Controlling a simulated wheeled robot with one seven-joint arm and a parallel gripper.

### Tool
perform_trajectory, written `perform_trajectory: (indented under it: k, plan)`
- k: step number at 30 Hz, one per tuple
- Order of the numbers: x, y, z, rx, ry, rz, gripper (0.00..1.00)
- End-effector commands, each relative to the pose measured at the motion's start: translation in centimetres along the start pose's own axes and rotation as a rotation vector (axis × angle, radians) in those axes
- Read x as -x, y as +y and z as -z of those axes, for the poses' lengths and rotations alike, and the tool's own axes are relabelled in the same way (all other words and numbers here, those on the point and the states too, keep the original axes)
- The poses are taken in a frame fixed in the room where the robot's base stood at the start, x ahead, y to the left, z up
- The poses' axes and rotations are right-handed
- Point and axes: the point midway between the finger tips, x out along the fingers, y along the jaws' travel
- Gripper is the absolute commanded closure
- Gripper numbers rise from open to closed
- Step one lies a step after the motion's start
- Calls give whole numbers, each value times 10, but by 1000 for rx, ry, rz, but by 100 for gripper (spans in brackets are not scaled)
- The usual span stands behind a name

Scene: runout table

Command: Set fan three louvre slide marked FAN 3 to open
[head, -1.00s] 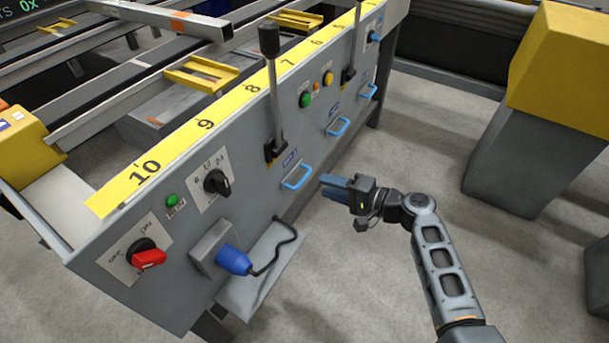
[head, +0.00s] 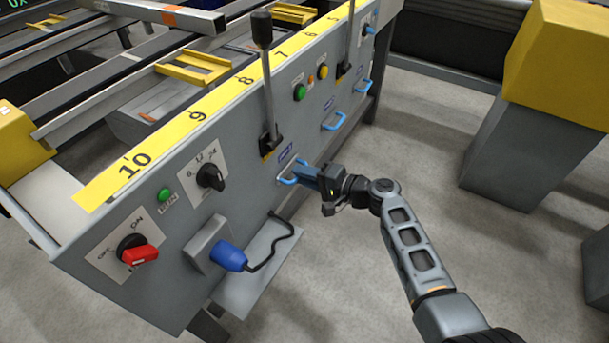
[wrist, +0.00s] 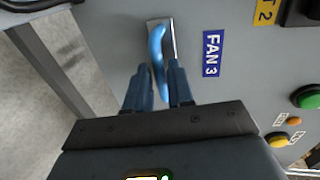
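The FAN 3 slide shows a blue handle (wrist: 157,48) on a pale plate, beside the blue FAN 3 label (wrist: 211,53) in the wrist view. In the head view, this handle (head: 289,180) is the nearest of the blue handles, low on the grey panel below a black-knobbed lever. My gripper (wrist: 160,84) reaches it with blue fingers apart, one on each side of the handle's lower part. No firm grip shows. The gripper (head: 303,174) also shows at the handle in the head view, partly covering it. The slide's setting cannot be read.
Further right are two more blue handles (head: 334,122) (head: 363,87). A lever (head: 264,90) stands above the FAN 3 handle. A blue plug (head: 229,256) with a black cable sits to the left, above a shelf. A yellow-topped grey block (head: 545,110) stands right; floor between is clear.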

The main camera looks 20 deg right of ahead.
Motion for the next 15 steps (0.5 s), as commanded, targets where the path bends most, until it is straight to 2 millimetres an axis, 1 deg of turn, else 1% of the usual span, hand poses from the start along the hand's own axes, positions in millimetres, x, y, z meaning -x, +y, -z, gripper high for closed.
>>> perform_trajectory:
  k: [1,6,15]
  plan:
    - [0,0,0,0,0,0,83]
    - [0,0,0,0,0,0,99]
    - [0,0,0,0,0,0,100]
